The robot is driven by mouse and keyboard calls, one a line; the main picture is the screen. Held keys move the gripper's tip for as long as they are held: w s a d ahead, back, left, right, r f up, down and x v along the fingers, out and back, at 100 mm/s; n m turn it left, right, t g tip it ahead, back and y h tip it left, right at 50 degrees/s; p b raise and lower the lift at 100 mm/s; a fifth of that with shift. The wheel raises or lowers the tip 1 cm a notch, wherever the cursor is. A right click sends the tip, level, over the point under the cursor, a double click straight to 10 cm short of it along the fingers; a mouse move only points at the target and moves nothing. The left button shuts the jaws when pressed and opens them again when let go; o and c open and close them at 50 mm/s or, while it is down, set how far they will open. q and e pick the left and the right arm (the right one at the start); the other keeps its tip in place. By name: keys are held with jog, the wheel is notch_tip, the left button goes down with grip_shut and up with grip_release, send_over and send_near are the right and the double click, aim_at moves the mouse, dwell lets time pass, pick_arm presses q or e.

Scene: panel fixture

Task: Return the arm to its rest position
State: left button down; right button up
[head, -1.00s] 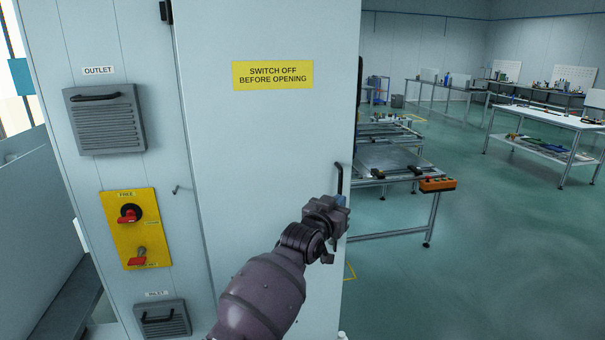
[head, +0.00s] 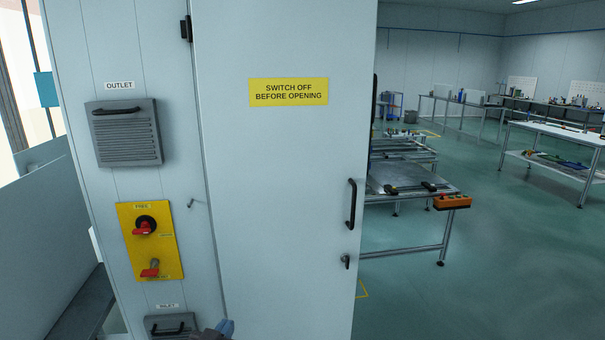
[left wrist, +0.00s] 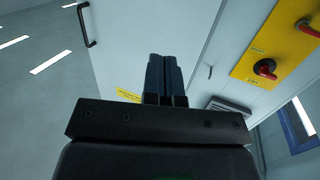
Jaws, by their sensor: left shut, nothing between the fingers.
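My left gripper (head: 224,328) shows only as a small tip at the bottom edge of the head view, in front of the lower cabinet. In the left wrist view its two dark fingers (left wrist: 165,75) are together with nothing between them. They point toward the pale cabinet door (head: 290,200), apart from the door's black handle (head: 351,204), which also shows at the upper left of the wrist view (left wrist: 86,24). My right gripper is in neither view.
The cabinet carries a yellow panel (head: 150,241) with red switches, an outlet vent (head: 124,133) and an inlet vent (head: 170,326). A dark latch (head: 346,261) sits below the handle. A metal workbench (head: 410,185) with an orange control box (head: 452,202) stands right of the cabinet.

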pick_arm(q)
jog(key=s+a+f+g+y, duration=0.1)
jog(key=s+a+f, duration=0.3)
jog(key=s, duration=0.4)
jog(key=s+a+f+n+g+y, duration=0.1)
jog(key=s+a+f+g, duration=0.1)
jog(key=s+f, duration=0.4)
jog(key=s+a+f+g+y, duration=0.1)
jog(key=s+a+f, duration=0.4)
jog(key=s, duration=0.5)
jog(key=shift+s+a+f+n, duration=0.15)
jog(key=shift+a+f+n, duration=0.2)
jog(key=shift+f, duration=0.2)
